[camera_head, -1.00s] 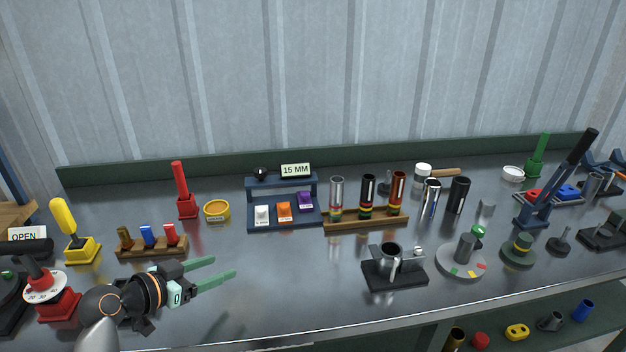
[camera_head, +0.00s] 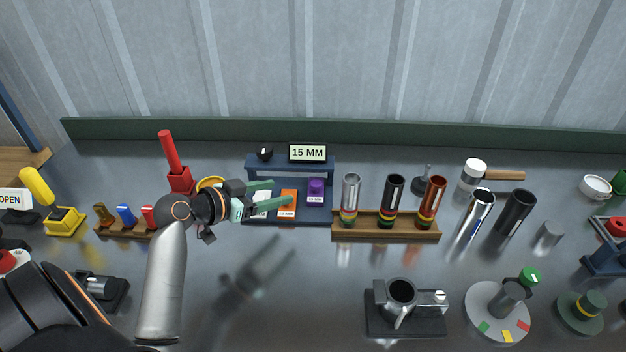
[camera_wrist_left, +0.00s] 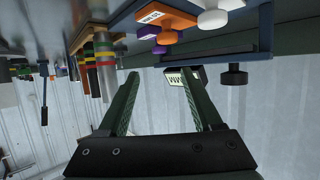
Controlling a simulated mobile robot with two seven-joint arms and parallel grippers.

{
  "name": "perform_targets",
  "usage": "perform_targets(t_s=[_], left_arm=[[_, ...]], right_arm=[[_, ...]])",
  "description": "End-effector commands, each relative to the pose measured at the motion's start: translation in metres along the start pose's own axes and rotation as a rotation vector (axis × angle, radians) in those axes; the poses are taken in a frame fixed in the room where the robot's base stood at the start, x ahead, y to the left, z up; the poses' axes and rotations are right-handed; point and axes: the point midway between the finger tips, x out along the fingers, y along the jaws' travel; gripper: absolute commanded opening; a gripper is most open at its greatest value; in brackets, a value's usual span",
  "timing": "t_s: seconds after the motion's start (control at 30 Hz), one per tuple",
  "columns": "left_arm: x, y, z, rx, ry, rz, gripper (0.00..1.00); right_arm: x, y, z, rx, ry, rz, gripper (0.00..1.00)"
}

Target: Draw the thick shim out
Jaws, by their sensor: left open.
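Three coloured shims with knobs stand in a blue rack (camera_head: 250,161) under a "15 MM" display (camera_head: 308,152): a white one (camera_head: 261,207), an orange one (camera_head: 287,204) and a purple one (camera_head: 316,188). I cannot read which is the thick one.
A wooden stand (camera_head: 385,231) with several tubes is right of the rack. A black fixture (camera_head: 405,320) stands in front. The bench before the rack is clear.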

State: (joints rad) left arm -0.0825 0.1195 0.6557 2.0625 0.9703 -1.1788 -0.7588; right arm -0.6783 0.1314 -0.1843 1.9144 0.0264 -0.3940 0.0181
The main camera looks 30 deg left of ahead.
Motion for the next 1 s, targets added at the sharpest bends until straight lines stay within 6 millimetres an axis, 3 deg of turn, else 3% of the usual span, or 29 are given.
perform_targets(t_s=[0.3, 0.5, 0.7, 1.0], left_arm=[[0.066, 0.002, -0.003, -0.004, 0.003, 0.005, 0.66], [0.096, 0.001, -0.002, -0.002, 0.002, 0.003, 0.66], [0.11, 0.001, -0.001, 0.0, 0.0, 0.002, 0.66], [0.111, 0.001, 0.0, 0.0, 0.0, 0.002, 0.66]], right_arm=[[-0.005, -0.001, -0.001, 0.001, -0.006, -0.001, 0.82], [-0.005, -0.001, -0.002, 0.001, -0.006, -0.001, 0.82], [-0.005, -0.001, -0.003, 0.0, -0.004, -0.001, 0.82], [-0.005, -0.001, -0.004, 0.0, -0.002, 0.0, 0.82]])
